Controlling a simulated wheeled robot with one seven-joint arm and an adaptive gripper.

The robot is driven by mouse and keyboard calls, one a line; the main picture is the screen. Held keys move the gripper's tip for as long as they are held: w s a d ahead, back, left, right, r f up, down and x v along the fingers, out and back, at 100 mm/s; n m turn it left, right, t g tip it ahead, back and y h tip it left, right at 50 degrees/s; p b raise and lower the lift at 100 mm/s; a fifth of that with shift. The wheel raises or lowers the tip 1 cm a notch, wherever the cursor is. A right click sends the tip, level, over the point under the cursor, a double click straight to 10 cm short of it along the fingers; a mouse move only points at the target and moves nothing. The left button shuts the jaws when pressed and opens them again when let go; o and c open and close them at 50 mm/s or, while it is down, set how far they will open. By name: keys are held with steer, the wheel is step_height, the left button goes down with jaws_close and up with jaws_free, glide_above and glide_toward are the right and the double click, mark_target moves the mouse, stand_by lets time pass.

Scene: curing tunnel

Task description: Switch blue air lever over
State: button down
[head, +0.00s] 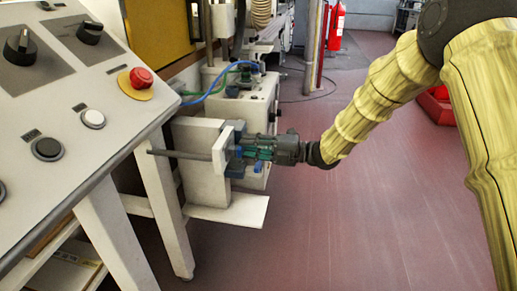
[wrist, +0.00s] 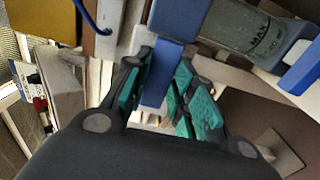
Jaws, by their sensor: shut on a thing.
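The blue air lever (wrist: 157,88) shows in the wrist view as a flat blue bar hanging down from a blue body (wrist: 180,20). My gripper (wrist: 160,76) has its teal-padded fingers on both sides of the bar, shut on it. In the head view my gripper (head: 258,150) reaches in from the right to the side of the machine, near a small blue part (head: 236,165). The fingers hide much of the lever there.
A grey bowl marked MAX (wrist: 245,35) sits beside the lever. A control panel (head: 60,130) with a red button (head: 141,77) stands at left. A blue hose (head: 205,88) runs above my gripper. A grey rod (head: 180,154) sticks out leftward. Open floor (head: 380,220) lies right.

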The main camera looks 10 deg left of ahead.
stand_by(0.3)
steer(key=c, duration=1.2)
jaws_free()
steer(key=shift+d, duration=0.1)
steer(key=d, duration=1.2)
steer(key=shift+w, duration=0.25)
